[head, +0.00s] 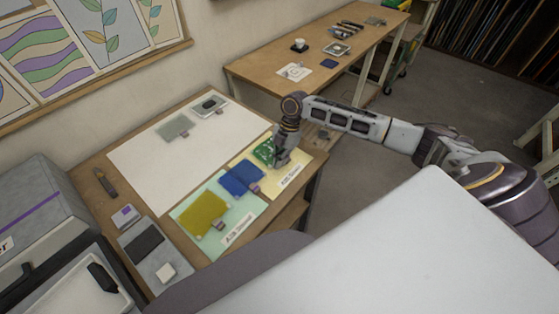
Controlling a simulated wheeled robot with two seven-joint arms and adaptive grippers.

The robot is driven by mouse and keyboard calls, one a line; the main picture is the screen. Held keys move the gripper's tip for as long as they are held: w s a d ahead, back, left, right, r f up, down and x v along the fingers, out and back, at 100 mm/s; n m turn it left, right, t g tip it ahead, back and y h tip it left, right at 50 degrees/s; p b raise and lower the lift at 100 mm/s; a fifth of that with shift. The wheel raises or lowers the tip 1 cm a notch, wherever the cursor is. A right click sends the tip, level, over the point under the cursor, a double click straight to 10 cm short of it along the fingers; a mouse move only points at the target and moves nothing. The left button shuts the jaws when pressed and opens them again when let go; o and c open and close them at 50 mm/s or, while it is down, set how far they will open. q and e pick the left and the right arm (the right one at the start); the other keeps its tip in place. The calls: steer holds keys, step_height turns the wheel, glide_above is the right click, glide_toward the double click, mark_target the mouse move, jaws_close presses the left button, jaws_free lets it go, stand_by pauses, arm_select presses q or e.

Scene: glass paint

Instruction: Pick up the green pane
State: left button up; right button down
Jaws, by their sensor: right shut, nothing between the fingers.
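The green pane (262,152) lies on the pale yellow sheet (285,188) on the near table, at its right side. My right gripper (279,163) comes down over the pane's right edge and hides part of it. The gripper is shut with nothing held; whether its fingertips touch the pane I cannot tell. My left gripper is not in view.
A blue pane (238,178) lies left of the green one, and a yellow pane (203,213) lies on a pale green sheet (241,215). A grey pane (175,127) lies on the white sheet (150,163). A second table (262,71) stands behind.

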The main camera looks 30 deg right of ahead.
mark_target(295, 152)
steer(key=shift+w+d, duration=0.15)
steer(key=shift+d, duration=0.3)
steer(key=w+d, duration=0.1)
steer(key=d, duration=0.2)
steer(key=w+d, duration=0.1)
steer(key=d, duration=0.2)
steer(key=w+d, duration=0.1)
steer(key=d, duration=0.2)
steer(key=shift+w+d, duration=0.1)
arm_select(q)
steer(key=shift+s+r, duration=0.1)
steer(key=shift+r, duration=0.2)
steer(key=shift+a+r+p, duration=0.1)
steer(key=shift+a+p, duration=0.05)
steer(key=shift+p, duration=0.2)
arm_select(e)
steer(key=shift+r, duration=0.1)
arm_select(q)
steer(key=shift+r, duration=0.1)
arm_select(e)
steer(key=shift+r, duration=0.1)
